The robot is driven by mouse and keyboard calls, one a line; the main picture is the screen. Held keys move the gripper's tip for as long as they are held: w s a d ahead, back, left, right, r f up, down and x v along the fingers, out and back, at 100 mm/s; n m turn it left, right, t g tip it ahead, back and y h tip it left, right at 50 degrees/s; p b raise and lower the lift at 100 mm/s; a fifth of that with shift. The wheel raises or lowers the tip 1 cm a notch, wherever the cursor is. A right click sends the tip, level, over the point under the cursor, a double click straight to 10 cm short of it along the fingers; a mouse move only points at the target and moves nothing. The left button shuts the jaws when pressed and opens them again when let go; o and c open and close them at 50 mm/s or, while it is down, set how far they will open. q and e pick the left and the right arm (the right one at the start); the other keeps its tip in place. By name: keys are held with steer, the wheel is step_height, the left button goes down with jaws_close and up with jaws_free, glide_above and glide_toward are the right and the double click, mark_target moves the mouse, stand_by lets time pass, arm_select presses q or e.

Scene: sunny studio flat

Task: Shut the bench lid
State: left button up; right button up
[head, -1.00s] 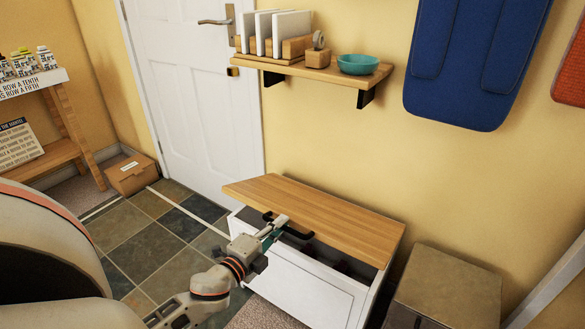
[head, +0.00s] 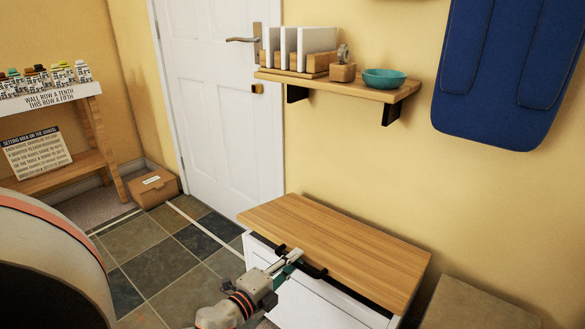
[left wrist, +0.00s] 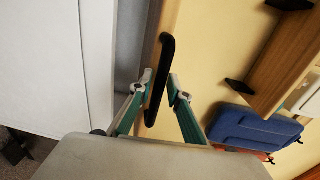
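The bench lid (head: 335,240) is a light wooden slab on the white bench (head: 310,305) by the wall. It lies close to level, with a narrow dark gap along its front edge. A black bar handle (head: 325,272) runs along that edge. My left gripper (head: 292,257) is at the handle. In the left wrist view, the handle (left wrist: 165,52) stands between the two fingertips (left wrist: 160,80). The fingers are apart, with a visible space between the handle and the right-hand finger. My right gripper is in neither view.
A wall shelf (head: 340,83) with a teal bowl (head: 384,78) hangs above the bench. A grey-brown box-like block (head: 475,305) stands right of the bench. A cardboard box (head: 153,188) sits by the door (head: 222,110). The tiled floor left of the bench is clear.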

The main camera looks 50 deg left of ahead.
arm_select(q)
steer(key=v, duration=1.2)
steer(key=shift+d, duration=0.1)
stand_by(0.4)
